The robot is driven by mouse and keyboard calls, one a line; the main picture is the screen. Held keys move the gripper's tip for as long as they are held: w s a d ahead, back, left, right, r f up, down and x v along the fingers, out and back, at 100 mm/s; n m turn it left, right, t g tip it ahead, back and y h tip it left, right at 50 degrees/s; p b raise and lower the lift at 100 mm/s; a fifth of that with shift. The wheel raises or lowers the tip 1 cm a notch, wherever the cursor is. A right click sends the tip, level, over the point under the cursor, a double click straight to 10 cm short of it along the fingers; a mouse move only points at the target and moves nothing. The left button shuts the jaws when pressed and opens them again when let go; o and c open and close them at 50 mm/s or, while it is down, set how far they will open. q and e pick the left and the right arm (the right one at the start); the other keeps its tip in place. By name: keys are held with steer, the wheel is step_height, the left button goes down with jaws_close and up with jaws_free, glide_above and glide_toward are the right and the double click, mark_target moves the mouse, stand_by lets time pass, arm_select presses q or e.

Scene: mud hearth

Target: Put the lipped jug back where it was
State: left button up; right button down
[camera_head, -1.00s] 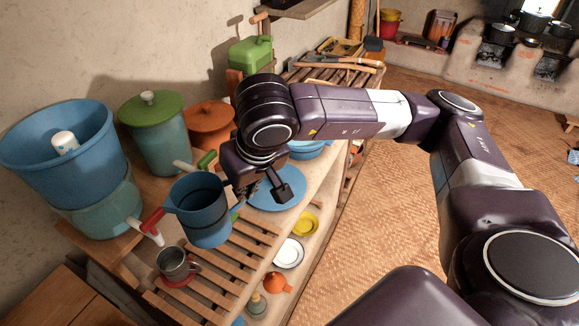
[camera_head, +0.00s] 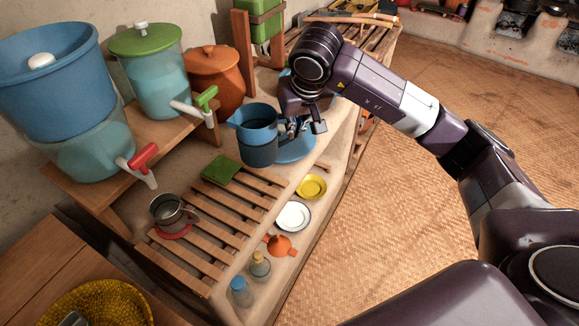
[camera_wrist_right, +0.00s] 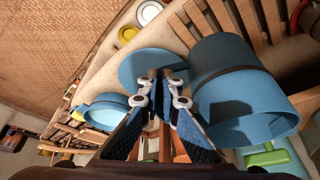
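The lipped jug (camera_head: 257,150) is blue with a darker band and a pouring lip. It is upright beside the far end of the slatted rack (camera_head: 208,262), overlapping the blue plate (camera_head: 296,150) behind it. I cannot tell if its base touches anything. My right gripper (camera_head: 300,126) is at the jug's right side, shut on it where the handle would be; the handle is hidden. In the right wrist view the jug (camera_wrist_right: 235,90) fills the right, beside the fingers (camera_wrist_right: 162,78). A green square mat (camera_head: 222,168) lies bare on the rack. My left gripper is not in view.
A grey cup (camera_head: 168,208) stands on a red mat on the rack. Dispensers with a red tap (camera_head: 143,157) and a green tap (camera_head: 207,97) stand on the raised shelf at left. Below are a yellow dish (camera_head: 311,187), a white plate (camera_head: 293,216) and bottles.

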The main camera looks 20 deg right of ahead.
step_height(320, 180, down, 12)
steer(key=shift+f+p, duration=0.15)
steer(key=shift+p, duration=0.35)
steer(key=shift+f, duration=0.1)
steer(key=shift+f+b, duration=0.1)
steer(key=shift+b, duration=0.2)
steer(key=c, duration=2.2)
jaws_free()
steer(key=shift+o, duration=0.2)
